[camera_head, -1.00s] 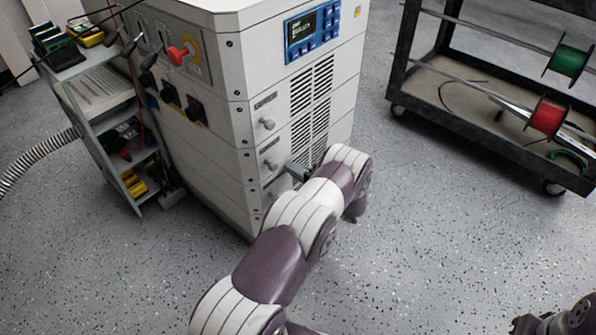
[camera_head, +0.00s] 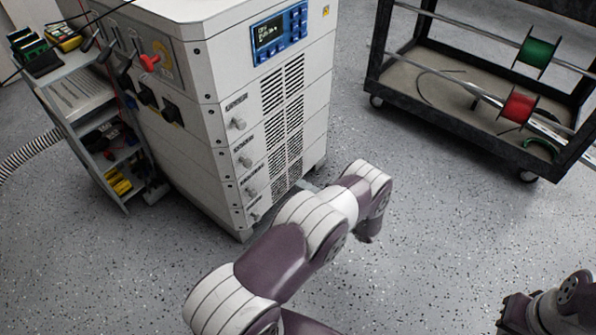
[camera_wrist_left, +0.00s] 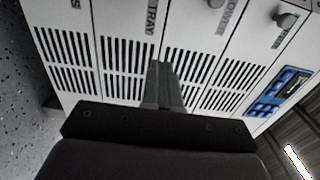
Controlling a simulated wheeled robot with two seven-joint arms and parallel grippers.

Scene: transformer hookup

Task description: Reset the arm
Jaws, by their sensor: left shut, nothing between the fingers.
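My left arm (camera_head: 290,245) reaches from the bottom of the head view toward the front of a white cabinet (camera_head: 215,150). My left gripper (camera_head: 307,186) is mostly hidden behind its own wrist, near the lower right of the cabinet front. In the left wrist view, the fingers of this gripper (camera_wrist_left: 163,85) are together and empty. They point toward the cabinet's vented face (camera_wrist_left: 125,60), with the gap hard to judge. At the lower right of the head view, part of my right arm (camera_head: 560,305) shows; its dark end does not show clear fingers.
The cabinet front has several knobs (camera_head: 238,124) and a blue display panel (camera_head: 281,33). A grey shelf rack (camera_head: 85,95) stands on its left. A black cart (camera_head: 455,122) with green (camera_head: 536,52) and red (camera_head: 518,106) spools stands at right. Speckled floor (camera_head: 420,220) lies open between.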

